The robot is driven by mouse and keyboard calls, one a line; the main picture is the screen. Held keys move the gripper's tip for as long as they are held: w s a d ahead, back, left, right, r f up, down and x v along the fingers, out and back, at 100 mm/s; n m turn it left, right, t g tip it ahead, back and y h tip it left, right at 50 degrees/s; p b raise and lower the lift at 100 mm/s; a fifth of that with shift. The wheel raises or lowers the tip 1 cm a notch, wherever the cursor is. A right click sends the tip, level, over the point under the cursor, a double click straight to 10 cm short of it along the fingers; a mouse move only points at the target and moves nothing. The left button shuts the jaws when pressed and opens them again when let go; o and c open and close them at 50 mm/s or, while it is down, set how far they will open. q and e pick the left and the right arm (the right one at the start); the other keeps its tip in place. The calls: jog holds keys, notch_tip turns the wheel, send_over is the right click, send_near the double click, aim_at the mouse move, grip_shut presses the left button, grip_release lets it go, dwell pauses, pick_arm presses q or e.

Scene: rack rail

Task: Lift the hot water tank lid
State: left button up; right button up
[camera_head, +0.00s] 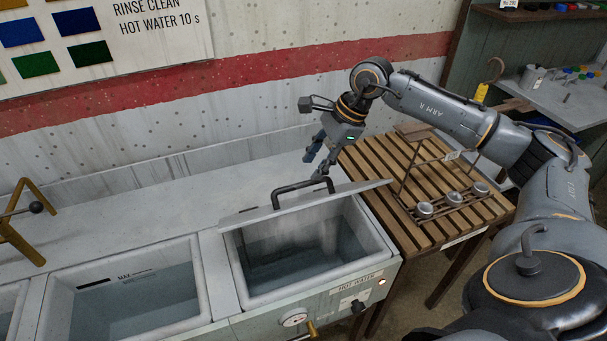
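The hot water tank (384,254), marked HOT WATER, stands at the right end of the counter, and water shows inside it. Its grey lid (350,191) lies along the tank's back edge, its right end reaching past the tank, so the front of the opening is uncovered. Whether the lid is tilted or flat is hard to tell. Its dark handle (301,185) stands up on top. My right gripper (318,163) is just above and behind the handle, fingers pointing down and apart, with nothing visible between them. My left gripper is not in view.
A slatted wooden table (375,173) on the right bears a wire rack (445,200) with small metal cups. Another water basin (130,300) is left of the tank. A brass fitting (25,230) with a black knob stands at far left. The wall is close behind.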

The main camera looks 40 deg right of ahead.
aim_at(300, 184)
jog(key=p+x, duration=0.1)
jog(key=x, duration=0.3)
jog(key=shift+w+a+f, duration=0.15)
jog(key=shift+a+f, duration=0.05)
jog(key=shift+x, duration=0.8)
jog(key=shift+c, duration=0.4)
jog(key=shift+d, duration=0.1)
grip_shut()
